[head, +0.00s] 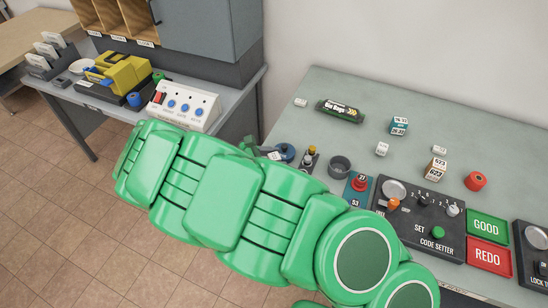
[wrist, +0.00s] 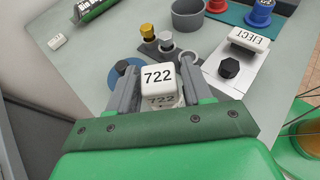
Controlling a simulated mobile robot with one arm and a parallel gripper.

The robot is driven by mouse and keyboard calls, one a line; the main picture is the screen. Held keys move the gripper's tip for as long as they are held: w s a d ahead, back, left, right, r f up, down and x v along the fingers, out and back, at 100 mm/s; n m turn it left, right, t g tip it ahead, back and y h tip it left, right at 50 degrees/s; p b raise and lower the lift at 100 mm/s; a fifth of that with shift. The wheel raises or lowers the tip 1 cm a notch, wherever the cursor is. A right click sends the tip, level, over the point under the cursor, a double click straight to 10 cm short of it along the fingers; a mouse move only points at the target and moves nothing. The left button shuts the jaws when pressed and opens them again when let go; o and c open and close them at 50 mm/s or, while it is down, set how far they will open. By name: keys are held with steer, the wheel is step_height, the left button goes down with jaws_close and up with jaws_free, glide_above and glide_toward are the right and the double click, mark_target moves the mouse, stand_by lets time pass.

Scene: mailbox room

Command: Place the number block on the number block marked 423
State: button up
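My gripper (wrist: 158,85) has its two grey fingers against the sides of a white number block marked 722 (wrist: 158,77) in the wrist view. The block sits squarely between them. In the head view my green arm hides most of the gripper; the held block shows as a small white patch (head: 275,156) beside a blue round part. On the grey-green table in the head view, a tan and white block or pair of blocks (head: 436,170) carries small numbers that I cannot read surely as 423. Another numbered block or pair (head: 399,126) stands farther back.
Small white blocks (head: 382,149) lie loose on the table (head: 345,90). The table's back middle is clear.

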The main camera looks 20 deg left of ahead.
steer(key=shift+o, duration=1)
steer(key=shift+r, duration=0.15)
steer(key=v, duration=1.2)
